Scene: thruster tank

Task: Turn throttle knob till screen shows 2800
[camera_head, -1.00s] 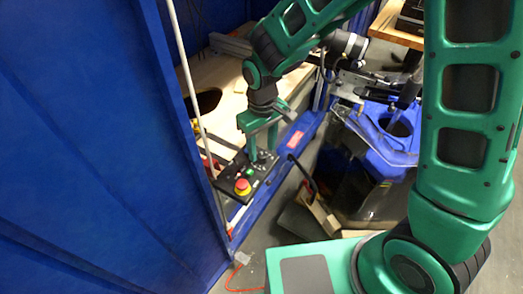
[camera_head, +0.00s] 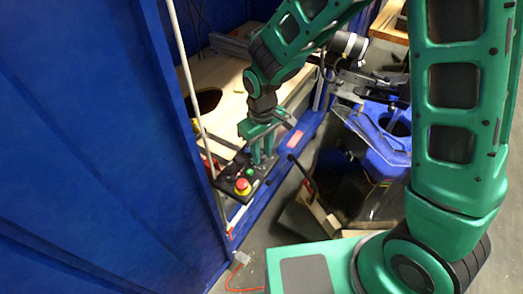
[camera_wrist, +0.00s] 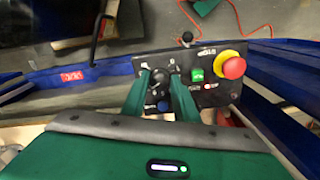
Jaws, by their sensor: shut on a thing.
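A black control panel (camera_wrist: 213,96) shows in the wrist view, and its front part shows in the head view (camera_head: 228,189). My gripper (camera_wrist: 160,72) is shut on a dark round knob (camera_wrist: 160,79) on this panel, with one green finger on each side. In the head view my gripper (camera_head: 262,162) points down at the panel and hides the knob. A small display or label (camera_wrist: 206,51) sits on the panel beyond the green button; its characters are too small to read surely.
A red mushroom button on a yellow base (camera_wrist: 234,66) and a green button (camera_wrist: 197,75) stand right of the knob. A blue button (camera_wrist: 163,106) lies close behind my fingers. A blue wall (camera_head: 90,150) stands left of the panel, and a wooden tabletop (camera_head: 215,82) lies behind it.

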